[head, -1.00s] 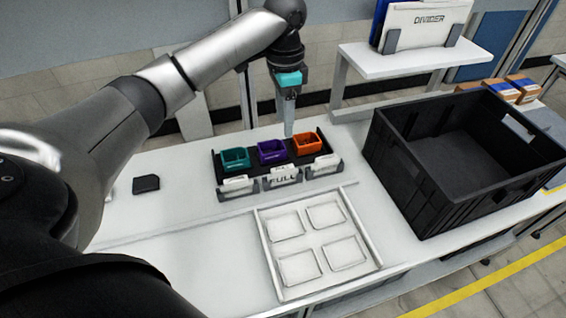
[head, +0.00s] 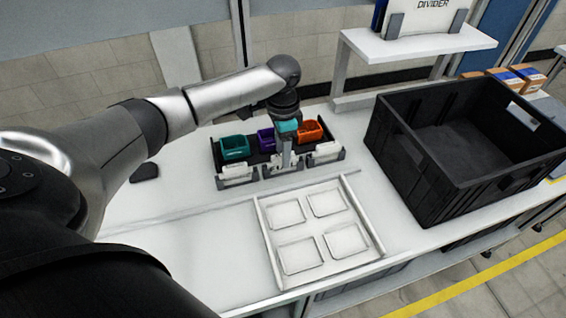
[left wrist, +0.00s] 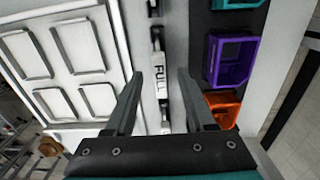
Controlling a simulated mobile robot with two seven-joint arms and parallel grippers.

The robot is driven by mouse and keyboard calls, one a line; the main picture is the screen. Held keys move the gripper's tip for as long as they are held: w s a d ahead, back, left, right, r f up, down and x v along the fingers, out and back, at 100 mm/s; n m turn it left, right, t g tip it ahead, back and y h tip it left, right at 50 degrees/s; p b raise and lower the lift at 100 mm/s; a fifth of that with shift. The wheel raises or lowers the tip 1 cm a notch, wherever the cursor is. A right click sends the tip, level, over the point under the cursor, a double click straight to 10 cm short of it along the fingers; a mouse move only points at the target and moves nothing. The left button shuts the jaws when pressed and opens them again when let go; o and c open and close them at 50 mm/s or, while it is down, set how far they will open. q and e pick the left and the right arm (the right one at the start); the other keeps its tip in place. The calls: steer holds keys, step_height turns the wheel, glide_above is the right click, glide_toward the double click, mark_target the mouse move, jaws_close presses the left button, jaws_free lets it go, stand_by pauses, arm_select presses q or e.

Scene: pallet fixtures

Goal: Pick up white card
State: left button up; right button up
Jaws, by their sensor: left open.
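Three white cards stand in grey holders along the front of a black rack: a left card (head: 237,171), a middle one partly hidden behind my fingers, and a right card (head: 325,149). In the left wrist view the middle card (left wrist: 161,82), lettered "FULL", lies between my fingers in the picture. My left gripper (head: 286,163) is open and points down over the middle holder. Its fingertips (left wrist: 160,74) show on either side of the card; I cannot tell whether they touch it. My right gripper is in neither view.
Teal (head: 234,147), purple (head: 266,139) and orange (head: 310,131) bins sit on the rack behind the cards. A white tray with four-sided recesses (head: 318,238) lies in front. A large black crate (head: 400,170) stands right. A white shelf (head: 415,44) is behind.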

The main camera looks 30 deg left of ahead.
arm_select(q)
steer(key=shift+f, duration=0.2)
jaws_close()
stand_by(0.3)
